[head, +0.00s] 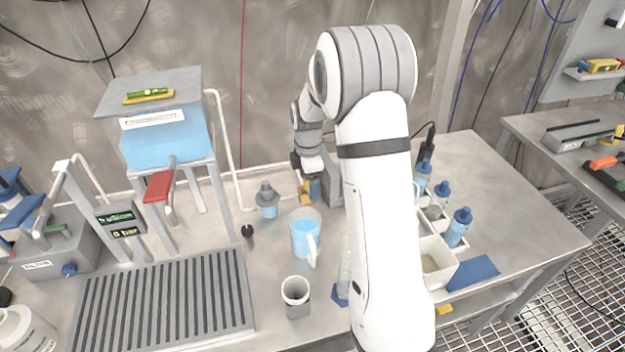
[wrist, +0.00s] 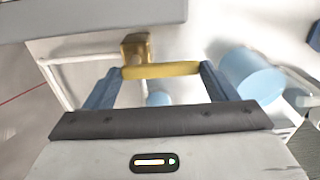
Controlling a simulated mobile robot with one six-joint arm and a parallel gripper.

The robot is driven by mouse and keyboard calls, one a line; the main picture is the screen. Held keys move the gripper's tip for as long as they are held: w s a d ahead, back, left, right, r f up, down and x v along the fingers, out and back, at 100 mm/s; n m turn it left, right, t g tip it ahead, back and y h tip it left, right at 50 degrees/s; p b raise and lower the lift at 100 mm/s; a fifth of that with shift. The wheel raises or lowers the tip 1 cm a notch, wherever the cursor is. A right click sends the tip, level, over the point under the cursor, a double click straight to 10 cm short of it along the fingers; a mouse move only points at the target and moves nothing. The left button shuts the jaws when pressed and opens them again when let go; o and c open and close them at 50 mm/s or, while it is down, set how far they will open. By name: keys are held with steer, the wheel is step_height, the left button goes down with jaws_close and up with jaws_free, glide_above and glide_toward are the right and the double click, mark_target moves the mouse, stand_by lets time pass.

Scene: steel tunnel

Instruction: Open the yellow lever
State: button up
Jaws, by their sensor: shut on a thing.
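The yellow lever (wrist: 160,70) is a short bar in the wrist view, joined to a brass-coloured valve block (wrist: 135,46). My gripper (wrist: 159,73) has one blue finger at each end of the lever and is shut on it. In the head view my gripper (head: 307,178) is at the back of the bench, beyond the blue jug. A small yellow part of the valve (head: 305,190) shows there beside it. My arm and gripper hide most of the lever in the head view.
A tank with a red lever (head: 158,186) stands left. Blue bottles (head: 459,227) stand in a rack right.

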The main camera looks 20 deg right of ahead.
steer(key=o, duration=1.4)
steer(key=shift+c, duration=0.2)
steer(key=shift+r, duration=0.15)
step_height(320, 180, up, 6)
steer(key=shift+d+r+b, duration=0.1)
steer(key=shift+b, duration=0.2)
steer(key=shift+r, duration=0.7)
